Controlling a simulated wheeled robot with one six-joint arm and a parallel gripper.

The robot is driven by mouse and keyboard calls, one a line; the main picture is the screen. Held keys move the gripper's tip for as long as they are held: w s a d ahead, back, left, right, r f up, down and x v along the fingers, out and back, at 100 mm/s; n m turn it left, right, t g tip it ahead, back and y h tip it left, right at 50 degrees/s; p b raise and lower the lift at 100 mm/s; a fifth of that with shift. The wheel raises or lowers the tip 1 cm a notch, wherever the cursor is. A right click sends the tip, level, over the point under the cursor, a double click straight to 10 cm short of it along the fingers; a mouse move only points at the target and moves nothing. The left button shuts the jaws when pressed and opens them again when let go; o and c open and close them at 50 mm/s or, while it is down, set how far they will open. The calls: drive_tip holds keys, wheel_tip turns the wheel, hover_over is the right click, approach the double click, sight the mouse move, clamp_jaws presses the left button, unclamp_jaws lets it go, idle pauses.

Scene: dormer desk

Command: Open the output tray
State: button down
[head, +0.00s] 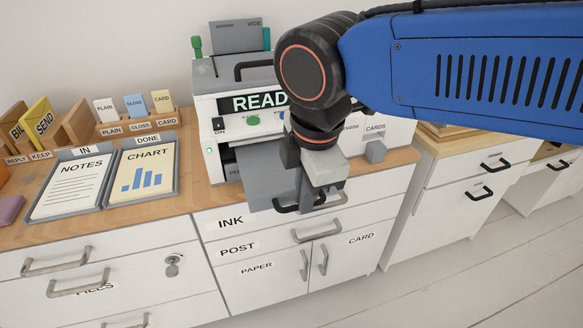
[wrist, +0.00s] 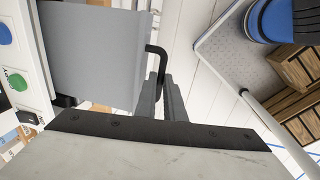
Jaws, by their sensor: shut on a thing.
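The printer (head: 235,100) stands on the wooden counter, with a lit display reading "READ", the rest hidden by my arm. Its grey output tray (head: 268,182) sticks out of the front over the counter edge. The tray fills the upper left of the wrist view (wrist: 95,50). A black bar handle (head: 284,209) is on the tray's front edge, and it also shows in the wrist view (wrist: 152,48). My gripper (head: 306,203) points down at the tray front, its fingers (wrist: 166,104) shut on the handle. The fingers hide part of the handle.
Document trays with NOTES (head: 80,187) and CHART (head: 142,176) lie left of the printer. Drawers and doors with metal handles (head: 318,231) are below the counter. A lower white cabinet (head: 465,190) stands right. Open floor (head: 480,270) lies in front.

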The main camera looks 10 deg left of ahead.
drive_tip(key=s+d, duration=0.4)
drive_tip(key=s, duration=0.3)
drive_tip(key=shift+s+d, duration=0.15)
drive_tip(key=shift+d, duration=0.05)
drive_tip(key=shift+r, duration=0.1)
drive_tip(key=c, duration=2.1)
unclamp_jaws()
drive_tip(key=s+r, duration=0.1)
drive_tip(key=r, duration=0.4)
drive_tip(key=d+r, duration=0.1)
drive_tip(key=r, duration=0.5)
drive_tip(key=s+r, duration=0.1)
drive_tip(key=r, duration=0.5)
drive_tip(key=shift+s+d, duration=0.3)
drive_tip(key=shift+d, duration=0.05)
